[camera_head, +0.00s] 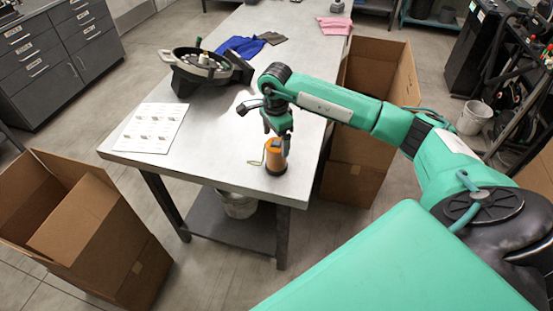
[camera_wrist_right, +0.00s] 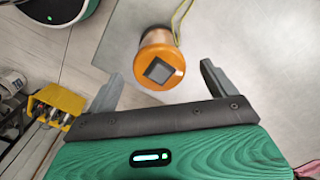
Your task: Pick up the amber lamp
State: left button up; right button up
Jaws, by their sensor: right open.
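The amber lamp (camera_head: 276,157) stands upright near the front right corner of the metal table (camera_head: 215,130), with a thin cord loop at its left side. My right gripper (camera_head: 280,132) is right above the lamp and points down. In the right wrist view the lamp's orange top (camera_wrist_right: 159,68) with a dark square lies ahead of and between the two fingers of my right gripper (camera_wrist_right: 164,85). The fingers are apart and do not touch the lamp there. My left gripper does not show.
A printed sheet (camera_head: 152,128) lies on the table's left side. A round dark metal device (camera_head: 200,65), a blue cloth (camera_head: 240,48) and a pink cloth (camera_head: 335,26) are farther back. Open cardboard boxes stand left (camera_head: 90,225) and right (camera_head: 357,165) of the table.

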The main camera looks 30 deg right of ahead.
aim_at(277, 142)
jog(key=shift+f+p, duration=0.45)
jog(key=shift+p, duration=0.05)
notch_tip(277, 142, down, 3)
jog(key=shift+s+f+p, duration=0.1)
jog(key=shift+f+p, duration=0.05)
jog(key=shift+p, duration=0.8)
jog(key=shift+f, duration=0.6)
jog(key=c, duration=1)
